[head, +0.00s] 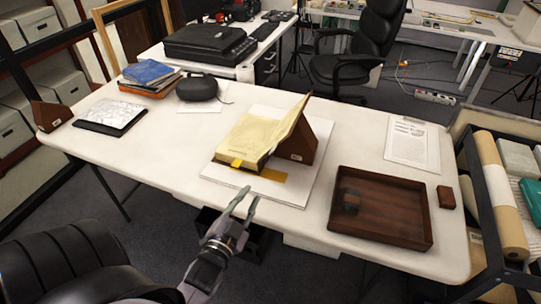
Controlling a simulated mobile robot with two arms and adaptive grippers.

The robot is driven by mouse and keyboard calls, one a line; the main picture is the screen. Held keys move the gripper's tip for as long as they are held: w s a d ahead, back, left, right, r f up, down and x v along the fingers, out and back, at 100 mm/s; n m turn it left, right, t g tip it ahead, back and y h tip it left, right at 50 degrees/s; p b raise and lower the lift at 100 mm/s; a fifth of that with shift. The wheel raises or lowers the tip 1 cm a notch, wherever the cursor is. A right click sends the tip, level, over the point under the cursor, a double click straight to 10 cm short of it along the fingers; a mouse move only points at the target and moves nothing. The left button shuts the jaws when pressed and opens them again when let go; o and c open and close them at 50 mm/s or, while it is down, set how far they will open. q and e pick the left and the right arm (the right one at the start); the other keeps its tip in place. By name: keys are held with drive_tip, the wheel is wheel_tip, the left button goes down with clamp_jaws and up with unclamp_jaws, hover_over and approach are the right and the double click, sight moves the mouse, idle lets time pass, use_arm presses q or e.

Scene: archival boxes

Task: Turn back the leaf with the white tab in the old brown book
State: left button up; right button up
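The old book (252,138) lies open on a white board (285,190) on the table. Its yellowed page block is at the left, and its right side stands tilted up against a brown wooden wedge (306,143). A yellow tab (237,163) shows at the block's front edge; I cannot make out a white tab. My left gripper (249,196) is open and empty, with its two fingers apart. It is in front of the book, near the board's front edge, and does not touch the book. My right gripper is not in view.
A brown wooden tray (428,225) holding a small dark item stands at the right, with a small brown block (446,197) beside it. A printed sheet (412,145) lies behind. A dark rounded device (197,88) and stacked books (150,73) are at the back left.

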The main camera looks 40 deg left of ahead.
use_arm(q)
drive_tip(key=r+p+x, duration=0.1)
drive_tip(key=p+x, duration=0.1)
drive_tip(key=x, duration=1.5)
drive_tip(key=shift+w+a+r, duration=0.15)
drive_tip(key=shift+a, duration=0.1)
drive_tip(key=shift+c, duration=0.3)
clamp_jaws()
